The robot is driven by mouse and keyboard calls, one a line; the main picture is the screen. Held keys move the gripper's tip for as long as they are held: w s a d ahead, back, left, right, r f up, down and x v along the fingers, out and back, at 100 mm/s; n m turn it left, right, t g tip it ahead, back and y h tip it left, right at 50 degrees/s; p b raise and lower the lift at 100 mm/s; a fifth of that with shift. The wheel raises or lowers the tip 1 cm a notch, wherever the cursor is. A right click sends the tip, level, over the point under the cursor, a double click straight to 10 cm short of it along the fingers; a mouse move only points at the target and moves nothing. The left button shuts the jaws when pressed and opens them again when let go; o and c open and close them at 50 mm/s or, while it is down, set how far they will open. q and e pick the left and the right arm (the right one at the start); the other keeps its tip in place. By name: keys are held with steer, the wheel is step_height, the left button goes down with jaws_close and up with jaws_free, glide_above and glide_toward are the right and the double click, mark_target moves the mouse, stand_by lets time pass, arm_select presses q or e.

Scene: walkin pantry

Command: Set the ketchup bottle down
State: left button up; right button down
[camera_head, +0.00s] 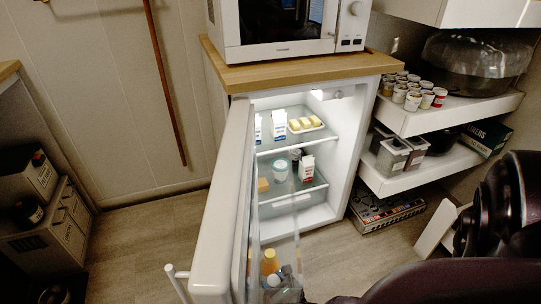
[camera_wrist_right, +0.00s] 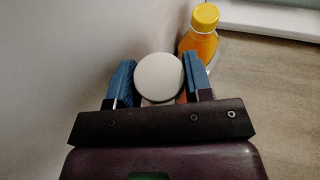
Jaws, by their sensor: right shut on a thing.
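The ketchup bottle shows in the right wrist view mainly as a round, pale cap (camera_wrist_right: 159,77) seen from above, with a little red-orange below it. My right gripper (camera_wrist_right: 160,84) has its blue fingers on both sides of it and is shut on it. In the head view the pale cap (camera_head: 273,281) and my right gripper (camera_head: 281,283) are at the bottom, by the inner side of the open fridge door (camera_head: 220,210). The bottle's base is hidden, so I cannot tell whether it touches a shelf. My left gripper is not in view.
An orange bottle with a yellow cap (camera_wrist_right: 202,38) stands close beside the ketchup bottle. The lit fridge shelves (camera_head: 292,140) hold cartons, eggs or butter-like yellow items and jars. Pantry shelves (camera_head: 445,112) are at the right. Floor (camera_head: 135,245) is clear left of the door.

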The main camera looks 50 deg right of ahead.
step_height(320, 180, down, 9)
steer(key=b, duration=0.5)
steer(key=shift+s+f, duration=0.1)
steer(key=shift+f, duration=0.1)
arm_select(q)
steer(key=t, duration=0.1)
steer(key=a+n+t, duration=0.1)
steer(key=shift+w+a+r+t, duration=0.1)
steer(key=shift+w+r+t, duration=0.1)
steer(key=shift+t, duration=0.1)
arm_select(e)
steer(key=shift+w+a+f, duration=0.1)
steer(key=shift+w, duration=0.25)
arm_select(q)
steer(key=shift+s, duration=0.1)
arm_select(e)
steer(key=c, duration=0.5)
jaws_free()
steer(key=shift+s, duration=0.1)
